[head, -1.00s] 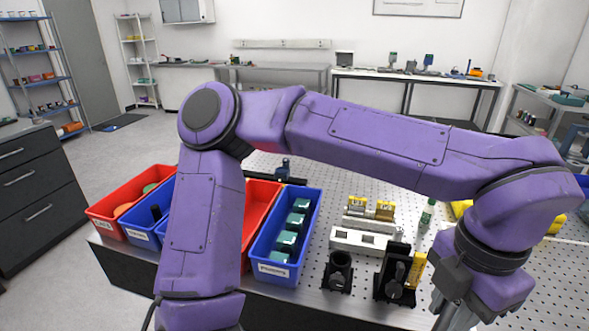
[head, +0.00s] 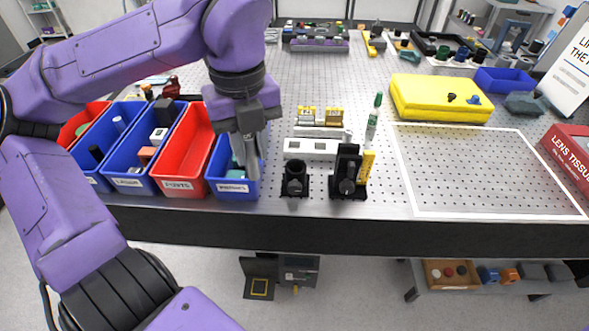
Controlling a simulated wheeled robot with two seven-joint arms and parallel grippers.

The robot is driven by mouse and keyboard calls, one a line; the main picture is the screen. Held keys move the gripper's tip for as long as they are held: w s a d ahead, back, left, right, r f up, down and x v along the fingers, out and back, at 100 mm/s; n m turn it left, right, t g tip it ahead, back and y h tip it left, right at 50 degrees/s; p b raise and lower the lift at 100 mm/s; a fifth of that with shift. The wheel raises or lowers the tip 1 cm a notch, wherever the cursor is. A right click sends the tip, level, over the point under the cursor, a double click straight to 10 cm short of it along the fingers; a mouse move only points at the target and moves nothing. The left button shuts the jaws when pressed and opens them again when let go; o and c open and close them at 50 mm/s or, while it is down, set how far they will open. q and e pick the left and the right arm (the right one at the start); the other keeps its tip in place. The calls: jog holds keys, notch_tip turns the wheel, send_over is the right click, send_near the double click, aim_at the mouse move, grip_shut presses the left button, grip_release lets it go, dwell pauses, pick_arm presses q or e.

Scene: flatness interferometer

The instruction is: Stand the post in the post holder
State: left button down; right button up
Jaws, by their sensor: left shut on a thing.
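My left gripper (head: 250,150) comes down from the upper left and is shut on the post (head: 253,167), a slim silvery rod partly hidden by the fingers. The post hangs roughly upright, slightly tilted, in front of the blue bin at the right end of the bin row. Whether it touches the bin cannot be told. The post holder (head: 295,180), a short black open-topped cylinder on a square base, stands on the table a little right of the gripper. The post is apart from it. My right gripper is out of view.
A black mount (head: 348,178) stands close right of the holder, with a yellow piece beside it. A white slotted block (head: 309,148) lies behind. The red posts bin (head: 190,150) is at left. A white-outlined board area (head: 480,165) at right is clear.

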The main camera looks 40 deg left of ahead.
pick_arm(q)
jog(key=w+f+p, duration=0.2)
jog(key=w+f, duration=0.4)
jog(key=w+f+p, duration=0.1)
jog(key=w+f, duration=0.5)
jog(key=w, duration=0.1)
jog(key=shift+f+p, duration=0.15)
jog(key=shift+p, duration=0.25)
jog(key=shift+w+f, duration=0.1)
jog(key=shift+f, duration=0.2)
jog(key=c, duration=0.9)
grip_release()
